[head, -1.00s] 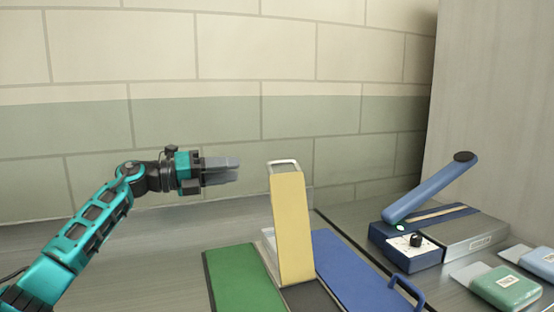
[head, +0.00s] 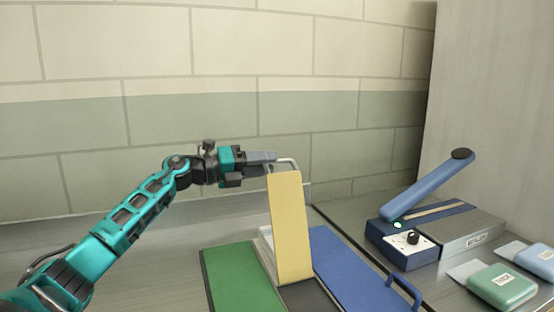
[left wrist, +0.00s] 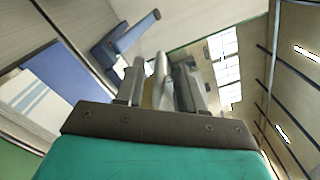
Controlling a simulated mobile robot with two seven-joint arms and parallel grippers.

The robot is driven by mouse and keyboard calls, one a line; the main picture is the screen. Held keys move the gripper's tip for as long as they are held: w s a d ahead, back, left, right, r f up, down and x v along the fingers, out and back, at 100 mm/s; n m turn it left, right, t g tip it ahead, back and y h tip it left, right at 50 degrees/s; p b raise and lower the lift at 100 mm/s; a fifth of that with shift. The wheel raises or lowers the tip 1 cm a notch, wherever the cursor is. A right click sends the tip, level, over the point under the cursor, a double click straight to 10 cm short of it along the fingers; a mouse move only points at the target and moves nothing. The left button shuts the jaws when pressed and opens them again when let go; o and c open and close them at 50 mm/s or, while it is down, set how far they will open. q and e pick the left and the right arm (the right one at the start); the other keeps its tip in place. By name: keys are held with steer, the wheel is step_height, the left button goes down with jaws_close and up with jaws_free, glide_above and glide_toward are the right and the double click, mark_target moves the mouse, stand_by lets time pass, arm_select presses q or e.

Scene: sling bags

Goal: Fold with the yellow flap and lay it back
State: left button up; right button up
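The yellow flap (head: 290,230) stands almost upright on the folding board, with a metal loop handle (head: 291,164) at its top edge. The green flap (head: 240,280) lies flat to its left and the blue flap (head: 350,268) lies flat to its right. My left gripper (head: 268,163) is open at the handle's left side, with its fingertips reaching it. In the left wrist view the two fingers (left wrist: 160,88) stand apart with the handle seen between them. I cannot tell whether they touch it. My right gripper is not in view.
A blue sealer (head: 410,242) with a raised lever (head: 430,185) and a dial stands at the right. A green pack (head: 503,287) and a light blue pack (head: 538,257) lie in front of it. The counter left of the board is clear.

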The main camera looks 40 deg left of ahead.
arm_select(q)
steer(key=shift+p+x, duration=0.3)
steer(key=shift+x, duration=1.45)
steer(key=shift+c, duration=0.5)
jaws_close()
